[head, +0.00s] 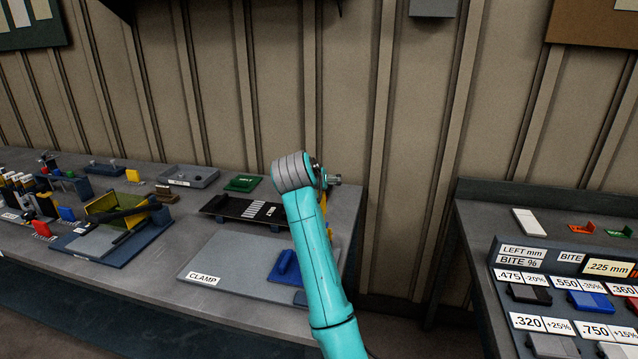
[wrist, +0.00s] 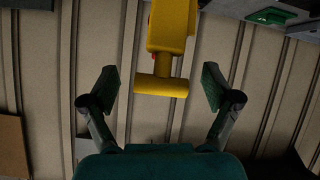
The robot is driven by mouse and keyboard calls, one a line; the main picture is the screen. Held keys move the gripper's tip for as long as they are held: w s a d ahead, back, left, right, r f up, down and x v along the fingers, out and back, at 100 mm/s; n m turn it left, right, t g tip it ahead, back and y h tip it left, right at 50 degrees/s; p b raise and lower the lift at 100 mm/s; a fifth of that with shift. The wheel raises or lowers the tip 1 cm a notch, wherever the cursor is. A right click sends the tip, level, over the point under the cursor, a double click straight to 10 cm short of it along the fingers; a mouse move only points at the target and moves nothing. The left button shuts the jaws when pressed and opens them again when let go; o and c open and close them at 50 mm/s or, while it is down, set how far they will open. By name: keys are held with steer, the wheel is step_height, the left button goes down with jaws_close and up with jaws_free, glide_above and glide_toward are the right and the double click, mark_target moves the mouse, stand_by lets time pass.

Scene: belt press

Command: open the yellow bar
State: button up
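In the wrist view, a yellow bar (wrist: 161,87) lies crosswise at the end of a thicker yellow arm (wrist: 172,28), with a small red spot beside it. My gripper (wrist: 158,92) is open, with one dark finger on each side of the bar. A visible gap separates each finger from the bar's ends, and nothing is held. In the head view, my turquoise arm hides most of the yellow part and my gripper; only slivers of yellow show beside the arm's upper end.
The left bench (head: 345,200) carries a grey CLAMP plate (head: 225,270) with a blue block (head: 287,268), a black tray (head: 240,210) and a green piece (head: 243,183). A right bench holds labelled coloured blocks (head: 590,302). A gap separates the benches. The ribbed wall (head: 415,120) stands behind.

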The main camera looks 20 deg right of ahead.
steer(key=v, duration=1.2)
stand_by(0.4)
